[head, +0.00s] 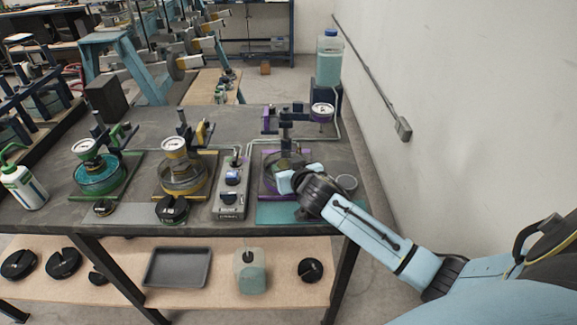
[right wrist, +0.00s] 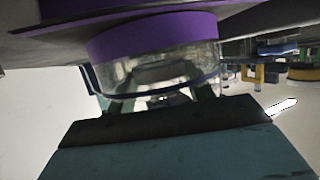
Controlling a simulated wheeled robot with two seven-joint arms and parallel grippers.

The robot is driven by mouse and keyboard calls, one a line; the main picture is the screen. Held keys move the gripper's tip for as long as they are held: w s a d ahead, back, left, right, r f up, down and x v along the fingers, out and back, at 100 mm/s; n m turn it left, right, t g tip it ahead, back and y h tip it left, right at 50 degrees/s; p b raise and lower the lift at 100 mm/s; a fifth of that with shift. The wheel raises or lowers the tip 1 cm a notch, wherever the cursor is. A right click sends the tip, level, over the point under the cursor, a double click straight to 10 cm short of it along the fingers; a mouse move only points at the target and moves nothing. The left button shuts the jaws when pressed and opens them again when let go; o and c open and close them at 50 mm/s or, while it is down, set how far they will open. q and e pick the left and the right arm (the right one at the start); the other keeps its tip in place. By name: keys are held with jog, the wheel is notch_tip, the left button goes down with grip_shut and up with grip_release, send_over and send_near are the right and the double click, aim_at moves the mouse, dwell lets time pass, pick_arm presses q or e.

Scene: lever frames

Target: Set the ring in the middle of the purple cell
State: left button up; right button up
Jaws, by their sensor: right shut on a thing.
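The purple cell (head: 270,183) is a clear-walled round vessel with purple trim, under the purple-marked lever frame at the right of the bench. In the right wrist view its purple band (right wrist: 155,38) and clear wall (right wrist: 150,70) fill the upper middle. My right gripper (head: 287,181) is at the cell's front right side and covers part of it. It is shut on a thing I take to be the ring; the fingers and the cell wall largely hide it. Whether it touches the cell floor cannot be told. My left gripper is out of view.
A teal mat (head: 270,213) lies in front.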

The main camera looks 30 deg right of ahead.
jog(key=shift+s+f+p, duration=0.2)
jog(key=shift+f+p, duration=0.2)
jog(key=shift+p, duration=0.05)
dwell(0.9)
jog(key=shift+s+a+f, duration=0.15)
jog(key=shift+a+f, duration=0.05)
jog(key=shift+f, duration=0.25)
dwell(0.9)
jog(key=o, duration=0.9)
jog(key=shift+o, duration=0.6)
jog(key=shift+s+a, duration=0.1)
jog(key=shift+s, duration=0.15)
jog(key=shift+o, duration=0.7)
jog(key=v, duration=0.3)
jog(key=r+v, duration=0.1)
jog(key=v, duration=0.7)
jog(key=shift+w+r+p, duration=0.15)
jog(key=shift+r+p, duration=0.1)
jog(key=shift+p, duration=0.1)
jog(key=shift+s+r, duration=0.5)
jog(key=shift+s, duration=0.2)
